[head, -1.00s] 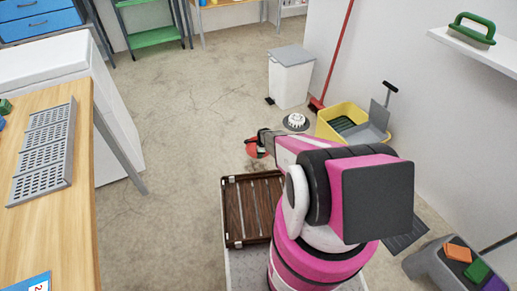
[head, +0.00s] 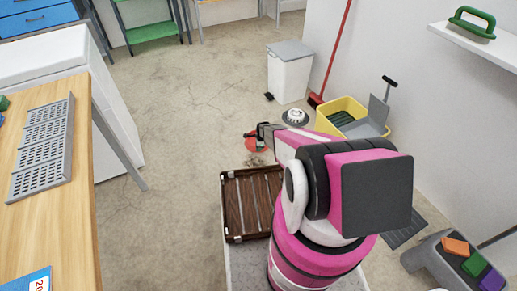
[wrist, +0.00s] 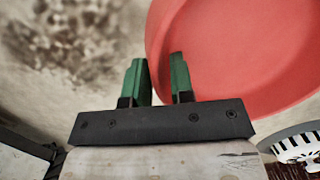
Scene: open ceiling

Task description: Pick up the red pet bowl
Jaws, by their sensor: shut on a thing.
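The red pet bowl (head: 254,144) is in the head view, just left of the end of my arm and partly hidden by my gripper (head: 262,137). In the wrist view the red bowl (wrist: 235,50) fills the upper right. My gripper (wrist: 160,72) has its two green fingers on either side of the bowl's left rim, shut on it. The rest of the bowl runs out of the wrist picture. Its height above the floor is hard to tell.
A brown slatted crate (head: 228,208) lies in front of my arm. A white round thing (head: 295,117), a white bin (head: 289,75), a red broom (head: 315,99) and a yellow mop bucket (head: 328,110) stand beyond. A wooden bench (head: 50,215) is left.

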